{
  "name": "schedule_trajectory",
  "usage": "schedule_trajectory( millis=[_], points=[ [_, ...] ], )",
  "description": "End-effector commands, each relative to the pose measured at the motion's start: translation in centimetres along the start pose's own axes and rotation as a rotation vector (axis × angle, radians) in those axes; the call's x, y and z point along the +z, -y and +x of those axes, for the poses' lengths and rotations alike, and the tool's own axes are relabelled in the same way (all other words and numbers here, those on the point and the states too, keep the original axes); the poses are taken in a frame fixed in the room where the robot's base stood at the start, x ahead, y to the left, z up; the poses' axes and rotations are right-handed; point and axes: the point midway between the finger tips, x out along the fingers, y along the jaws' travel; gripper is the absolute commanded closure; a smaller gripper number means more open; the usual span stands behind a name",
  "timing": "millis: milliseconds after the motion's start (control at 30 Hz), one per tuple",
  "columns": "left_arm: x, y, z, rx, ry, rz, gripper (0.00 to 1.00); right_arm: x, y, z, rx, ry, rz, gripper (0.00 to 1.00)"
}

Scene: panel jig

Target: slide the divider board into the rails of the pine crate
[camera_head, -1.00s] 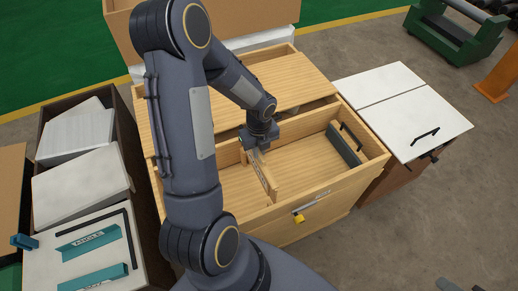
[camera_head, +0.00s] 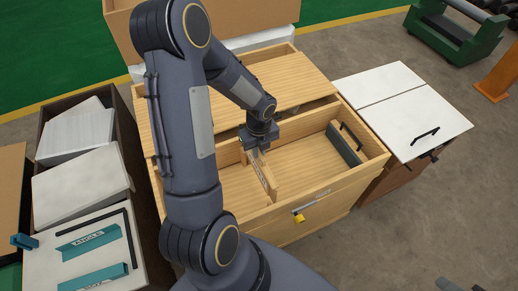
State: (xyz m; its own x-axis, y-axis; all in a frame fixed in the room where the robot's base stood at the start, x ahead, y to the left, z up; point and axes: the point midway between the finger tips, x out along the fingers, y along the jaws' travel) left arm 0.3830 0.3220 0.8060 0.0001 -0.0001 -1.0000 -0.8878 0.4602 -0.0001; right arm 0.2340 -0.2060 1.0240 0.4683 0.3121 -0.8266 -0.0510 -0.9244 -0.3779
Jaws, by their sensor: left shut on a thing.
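The pine crate (camera_head: 290,225) stands open in the middle of the view, with a light wooden board lying across its far part. The divider board (camera_head: 263,176) stands upright inside the crate, running from near to far between the two sides. My left gripper (camera_head: 256,148) is shut on the far end of the divider board, from above. Its fingertips are partly hidden, and my arm covers the crate's left side. I cannot tell whether the board's edges sit in the rails. My right gripper is not in view.
A white-topped cabinet (camera_head: 405,105) is close on the right. A dark bin of white panels (camera_head: 80,185) and teal angle pieces (camera_head: 90,242) are on the left. Grey floor is free at lower right.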

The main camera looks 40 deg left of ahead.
Motion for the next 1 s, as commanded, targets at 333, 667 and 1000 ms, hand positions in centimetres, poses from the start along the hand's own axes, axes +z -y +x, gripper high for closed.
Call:
schedule_trajectory(
  millis=[333,667,1000],
  points=[
    [0.0,0.0,1.0,-0.001,0.001,-0.001,1.00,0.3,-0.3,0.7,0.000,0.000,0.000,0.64],
    [0.0,0.0,1.8,-0.001,0.001,0.000,1.00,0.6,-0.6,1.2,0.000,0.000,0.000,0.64],
    [0.0,0.0,2.6,0.000,0.001,0.000,1.00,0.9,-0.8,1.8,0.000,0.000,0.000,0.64]
  ],
)
